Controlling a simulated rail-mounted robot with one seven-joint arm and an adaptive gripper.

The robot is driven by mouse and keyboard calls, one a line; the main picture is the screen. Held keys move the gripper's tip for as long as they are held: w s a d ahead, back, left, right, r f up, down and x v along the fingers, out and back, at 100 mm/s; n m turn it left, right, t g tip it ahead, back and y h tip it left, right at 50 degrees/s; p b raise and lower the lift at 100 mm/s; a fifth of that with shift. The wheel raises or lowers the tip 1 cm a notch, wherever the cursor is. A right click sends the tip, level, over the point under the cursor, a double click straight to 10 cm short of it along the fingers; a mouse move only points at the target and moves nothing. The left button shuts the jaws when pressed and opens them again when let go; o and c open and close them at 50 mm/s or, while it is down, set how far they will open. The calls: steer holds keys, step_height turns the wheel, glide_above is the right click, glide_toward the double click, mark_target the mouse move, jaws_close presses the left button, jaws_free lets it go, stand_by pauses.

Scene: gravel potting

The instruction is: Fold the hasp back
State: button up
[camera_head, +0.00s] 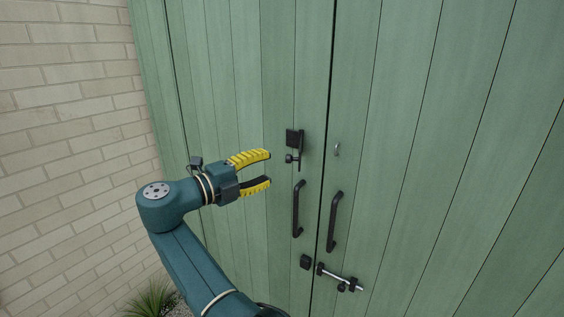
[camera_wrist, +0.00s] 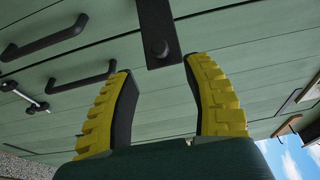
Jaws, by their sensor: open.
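The dark hasp (camera_head: 293,138) is on the left green door close to the seam, with a small round knob (camera_head: 290,158) at its lower part. A small pale staple (camera_head: 337,150) stands on the right door, apart from the hasp. My gripper (camera_head: 270,169) is open and empty, just left of the hasp, its yellow fingers pointing right. In the wrist view, the hasp's dark plate (camera_wrist: 155,18) reaches down from the top edge. Its knob (camera_wrist: 160,48) shows just beyond the gap between my open fingertips (camera_wrist: 158,68). I cannot tell whether anything touches.
Two dark pull handles, a left one (camera_head: 297,208) and a right one (camera_head: 334,221), stick out below the hasp. A brick wall (camera_head: 70,130) stands at left.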

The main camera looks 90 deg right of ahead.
steer(key=shift+v, duration=1.85)
steer(key=shift+o, duration=0.2)
